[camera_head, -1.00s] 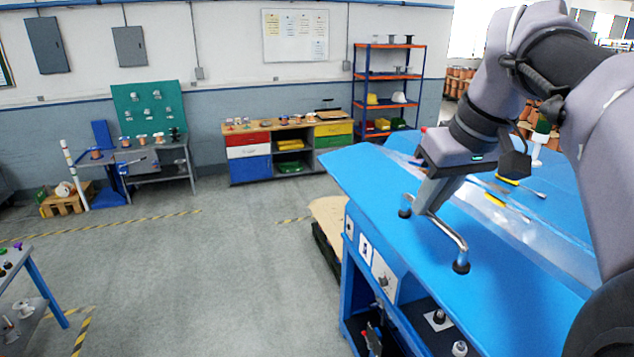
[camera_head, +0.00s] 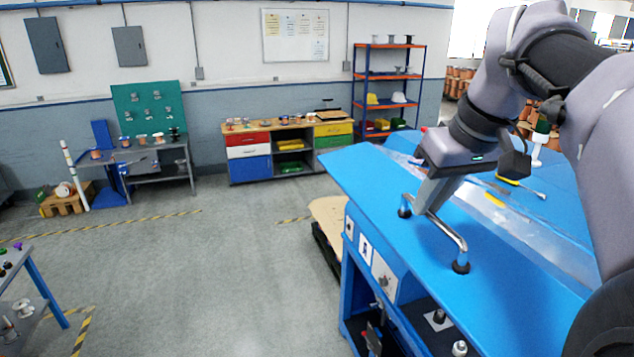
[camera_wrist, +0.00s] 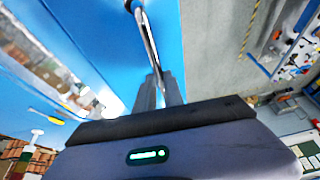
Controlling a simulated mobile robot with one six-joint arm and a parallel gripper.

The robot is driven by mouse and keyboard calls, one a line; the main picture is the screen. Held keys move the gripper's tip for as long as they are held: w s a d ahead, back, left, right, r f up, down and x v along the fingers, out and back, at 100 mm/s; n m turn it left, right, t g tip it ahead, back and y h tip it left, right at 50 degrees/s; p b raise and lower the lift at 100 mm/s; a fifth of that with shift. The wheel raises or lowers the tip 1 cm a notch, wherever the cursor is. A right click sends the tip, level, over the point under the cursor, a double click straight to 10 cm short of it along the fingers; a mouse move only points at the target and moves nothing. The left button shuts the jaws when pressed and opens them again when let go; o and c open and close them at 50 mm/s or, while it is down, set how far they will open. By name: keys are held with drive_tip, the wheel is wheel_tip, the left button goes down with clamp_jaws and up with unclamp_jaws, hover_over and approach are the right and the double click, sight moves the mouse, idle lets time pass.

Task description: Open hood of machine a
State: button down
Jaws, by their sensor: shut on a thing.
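The hood of machine a is a blue panel (camera_head: 372,178) with a clear window strip (camera_head: 520,232). A metal bar handle (camera_head: 452,238) with black end mounts stands along its near left edge. My gripper (camera_head: 422,208) is shut on the handle, near its far end. In the wrist view the handle (camera_wrist: 148,38) runs up from between the fingers of my gripper (camera_wrist: 160,92), over the blue panel (camera_wrist: 200,40). The fingers hide part of the handle. From these views I cannot tell whether the hood is raised at all.
Below the hood, the machine front has a control panel (camera_head: 384,276) and an open bay with small parts. A pallet (camera_head: 328,228) stands left of the machine. The grey floor (camera_head: 200,260) is clear. A blue-legged table (camera_head: 45,290) is at the left edge.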

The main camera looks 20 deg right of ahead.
sight(410, 246)
drive_tip(key=a+f+b, duration=0.1)
drive_tip(key=f+b, duration=0.1)
drive_tip(key=f, duration=0.1)
drive_tip(key=a+f+b, duration=0.1)
drive_tip(key=f+b, duration=0.2)
drive_tip(key=a+f+b, duration=0.1)
drive_tip(key=f+b, duration=0.2)
drive_tip(key=f, duration=0.1)
drive_tip(key=shift+r, duration=0.1)
